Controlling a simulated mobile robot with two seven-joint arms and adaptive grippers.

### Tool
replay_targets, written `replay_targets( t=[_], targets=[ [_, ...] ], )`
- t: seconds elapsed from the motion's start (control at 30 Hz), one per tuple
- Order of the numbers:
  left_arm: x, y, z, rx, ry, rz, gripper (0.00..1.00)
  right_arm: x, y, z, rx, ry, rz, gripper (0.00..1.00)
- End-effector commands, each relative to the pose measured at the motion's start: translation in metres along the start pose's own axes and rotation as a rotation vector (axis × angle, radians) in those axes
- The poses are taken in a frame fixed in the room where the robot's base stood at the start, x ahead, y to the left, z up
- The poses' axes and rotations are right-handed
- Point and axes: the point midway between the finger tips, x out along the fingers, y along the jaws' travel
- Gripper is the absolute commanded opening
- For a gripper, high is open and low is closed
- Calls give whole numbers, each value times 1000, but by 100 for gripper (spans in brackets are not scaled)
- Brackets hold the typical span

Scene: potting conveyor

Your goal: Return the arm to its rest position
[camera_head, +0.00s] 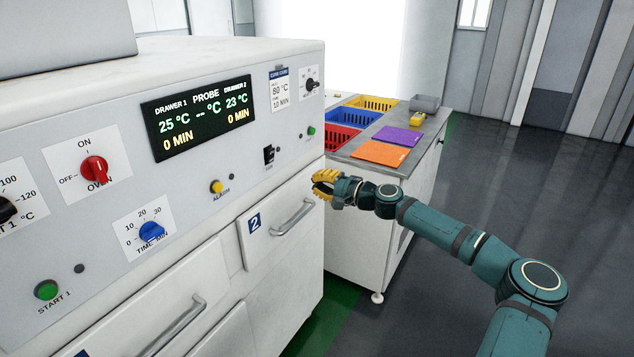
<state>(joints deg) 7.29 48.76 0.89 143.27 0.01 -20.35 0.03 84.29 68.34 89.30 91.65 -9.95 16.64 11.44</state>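My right arm (440,221), teal with dark joints, comes in from the lower right and stretches left toward the oven. My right gripper (323,186), with yellow fingers, is at its end, by the oven's front right edge and to the right of the drawer 2 handle. It appears apart from the handle. Its fingers are small and seen at an angle, so I cannot tell whether they are open or shut. I see no object in them. My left gripper is not in view.
The white oven (215,60) fills the left, with a drawer 2 handle (292,219) and a lower drawer handle (181,326). Behind my gripper, a side table (345,158) holds blue, red and yellow bins, orange (381,153) and purple mats. Floor at right is clear.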

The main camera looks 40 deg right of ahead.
Motion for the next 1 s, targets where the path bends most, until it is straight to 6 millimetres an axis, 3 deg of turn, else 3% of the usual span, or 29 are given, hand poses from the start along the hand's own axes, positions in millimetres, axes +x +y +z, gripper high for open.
replay_targets(
  t=[0.33,0.47,0.57,0.73,0.87,1.0],
  targets=[
    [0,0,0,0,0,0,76,3,2,3,0,-6,4,0],
    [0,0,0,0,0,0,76,24,18,31,-1,-52,37,0],
    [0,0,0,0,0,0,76,51,45,73,-5,-121,90,0],
    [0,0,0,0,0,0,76,89,106,168,-18,-263,213,0],
    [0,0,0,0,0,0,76,98,156,243,-42,-372,318,0],
    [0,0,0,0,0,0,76,86,212,322,-79,-489,446,0]
  ],
)
